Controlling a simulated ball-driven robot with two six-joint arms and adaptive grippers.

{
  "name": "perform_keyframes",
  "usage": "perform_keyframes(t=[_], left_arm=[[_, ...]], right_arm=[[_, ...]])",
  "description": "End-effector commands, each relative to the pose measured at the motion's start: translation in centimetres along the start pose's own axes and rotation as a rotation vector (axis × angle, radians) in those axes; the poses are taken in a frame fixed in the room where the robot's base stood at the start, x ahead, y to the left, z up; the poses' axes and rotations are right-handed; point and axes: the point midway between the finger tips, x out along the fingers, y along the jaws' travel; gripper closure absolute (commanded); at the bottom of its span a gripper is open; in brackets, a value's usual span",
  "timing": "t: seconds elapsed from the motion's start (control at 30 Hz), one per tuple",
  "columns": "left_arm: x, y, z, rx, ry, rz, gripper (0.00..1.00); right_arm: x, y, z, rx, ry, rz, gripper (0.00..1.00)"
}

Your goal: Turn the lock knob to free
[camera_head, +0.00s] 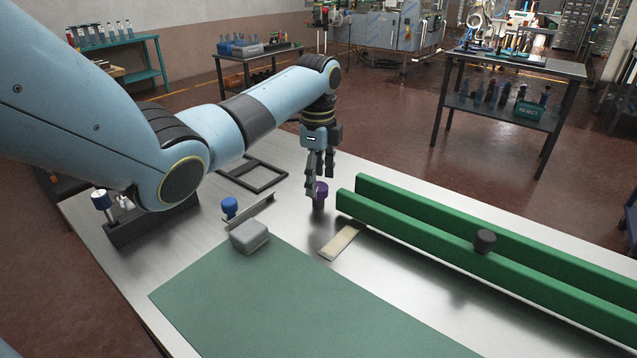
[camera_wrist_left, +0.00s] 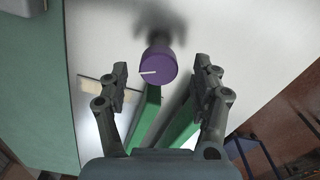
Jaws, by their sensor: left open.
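In the left wrist view the purple knob (camera_wrist_left: 157,65) shows from above, with a white pointer line toward the picture's left. My left gripper (camera_head: 317,182) points down at the knob, open. In the wrist view its fingers (camera_wrist_left: 161,70) lie on both sides of the knob with gaps; I see no contact. My right gripper is not in view.
A beige strip (camera_head: 342,240) lies beside the rail end. A grey block (camera_head: 250,236), a blue knob (camera_head: 229,207) and a black frame (camera_head: 253,173) are to the left. A green mat (camera_head: 290,305) covers the front, mostly bare.

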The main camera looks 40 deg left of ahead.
Motion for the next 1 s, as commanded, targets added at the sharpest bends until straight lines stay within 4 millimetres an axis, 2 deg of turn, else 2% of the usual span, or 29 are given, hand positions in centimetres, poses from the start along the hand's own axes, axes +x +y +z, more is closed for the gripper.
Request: perform_keyframes(t=[0.17,0.47,0.9,1.0], left_arm=[[1.7,0.0,-0.1,0.001,0.001,0.001,0.35],[1.9,0.0,0.0,0.001,0.001,-0.001,0.35],[1.9,0.0,0.0,0.001,0.0,0.0,0.91],[1.9,0.0,0.0,-0.001,0.0,0.0,0.91]], right_arm=[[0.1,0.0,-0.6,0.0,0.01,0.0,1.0],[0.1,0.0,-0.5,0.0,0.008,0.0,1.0],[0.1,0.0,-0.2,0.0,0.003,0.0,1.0],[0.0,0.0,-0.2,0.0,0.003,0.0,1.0]])
